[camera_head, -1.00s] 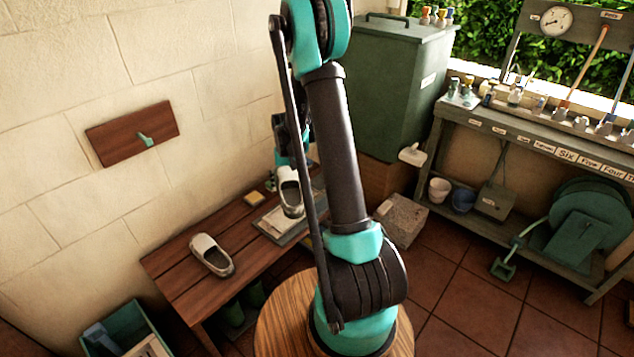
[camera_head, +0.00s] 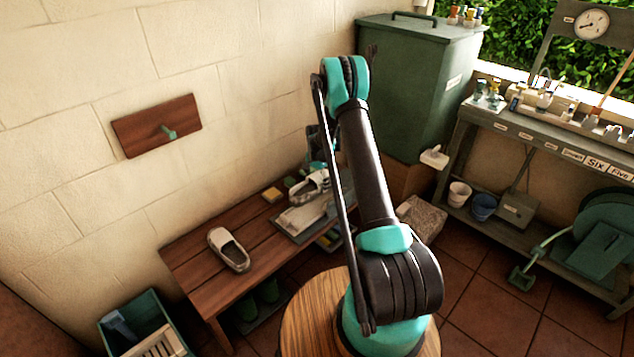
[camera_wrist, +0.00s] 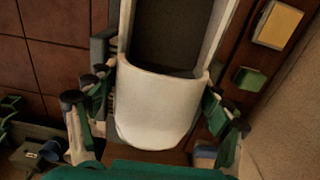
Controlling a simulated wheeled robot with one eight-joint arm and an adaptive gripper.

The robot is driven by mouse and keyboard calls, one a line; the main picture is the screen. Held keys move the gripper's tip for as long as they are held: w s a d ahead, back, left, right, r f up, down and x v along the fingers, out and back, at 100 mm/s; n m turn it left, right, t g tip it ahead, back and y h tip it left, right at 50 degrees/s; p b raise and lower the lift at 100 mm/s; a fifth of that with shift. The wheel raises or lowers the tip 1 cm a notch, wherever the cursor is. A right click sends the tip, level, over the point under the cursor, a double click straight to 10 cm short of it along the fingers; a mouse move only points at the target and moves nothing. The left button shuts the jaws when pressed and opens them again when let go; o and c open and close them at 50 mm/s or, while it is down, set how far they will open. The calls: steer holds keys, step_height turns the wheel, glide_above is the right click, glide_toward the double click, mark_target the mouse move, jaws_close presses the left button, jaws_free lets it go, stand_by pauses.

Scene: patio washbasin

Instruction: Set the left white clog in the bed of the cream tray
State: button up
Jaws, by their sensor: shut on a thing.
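A white clog (camera_head: 312,187) with a dark inside is in my gripper at the far end of the bench. In the wrist view its rounded white end (camera_wrist: 158,108) fills the space between the fingers of my gripper (camera_wrist: 155,112), which are shut on its sides. The clog is at the back part of a flat cream tray (camera_head: 298,219); whether it touches it cannot be told. My arm hides part of the tray's right side. A second white clog (camera_head: 228,250) lies on the bench, left of and nearer than the tray.
The wooden bench (camera_head: 195,270) has bare boards around the second clog. A small yellow block (camera_head: 272,194) and a green block (camera_wrist: 249,78) are beside the held clog. The wall stands close behind. A green crate (camera_head: 128,320) is at lower left.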

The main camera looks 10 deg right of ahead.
mark_target(316, 204)
steer(key=shift+f, duration=4.8)
steer(key=o, duration=1.3)
